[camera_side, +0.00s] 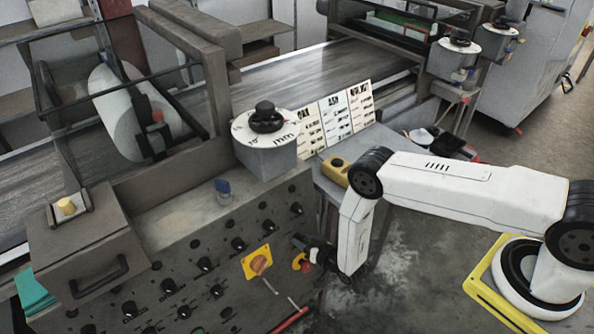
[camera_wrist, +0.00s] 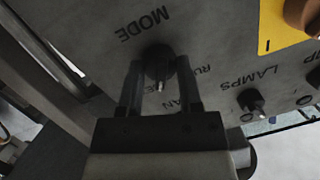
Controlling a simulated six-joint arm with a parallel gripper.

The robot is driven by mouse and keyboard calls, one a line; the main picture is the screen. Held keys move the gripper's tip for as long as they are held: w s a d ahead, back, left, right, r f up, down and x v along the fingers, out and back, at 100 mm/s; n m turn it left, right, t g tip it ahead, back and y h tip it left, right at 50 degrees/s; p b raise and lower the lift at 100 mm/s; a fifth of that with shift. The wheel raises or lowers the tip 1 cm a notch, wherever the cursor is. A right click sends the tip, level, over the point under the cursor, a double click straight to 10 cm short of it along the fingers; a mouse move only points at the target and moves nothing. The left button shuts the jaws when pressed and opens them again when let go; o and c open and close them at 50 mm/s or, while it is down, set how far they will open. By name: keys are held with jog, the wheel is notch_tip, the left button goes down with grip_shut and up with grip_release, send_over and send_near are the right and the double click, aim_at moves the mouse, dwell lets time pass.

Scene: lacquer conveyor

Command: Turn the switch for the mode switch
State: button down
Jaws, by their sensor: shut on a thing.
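The mode switch (camera_wrist: 160,60) is a dark round knob with a pale pointer mark, under the upside-down label MODE in the wrist view. Its pointer faces the bottom of that picture, between partly covered position labels. My gripper (camera_wrist: 160,75) has one finger on each side of the knob and is shut on it. In the side view my gripper (camera_side: 304,243) is against the sloped grey control panel (camera_side: 205,235), at its right end. I cannot make out the mode switch there; my gripper seems to hide it.
The LAMPS switch (camera_wrist: 251,101) sits to the right in the wrist view. A yellow plate with an orange-brown knob (camera_side: 259,263) and a red button on yellow (camera_side: 301,262) are close by on the panel. Several other dark knobs fill the panel.

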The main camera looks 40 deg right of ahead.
jog(key=shift+c, duration=1.4)
grip_release()
jog(key=v, duration=0.7)
jog(key=shift+s, duration=0.4)
jog(key=shift+r, duration=0.15)
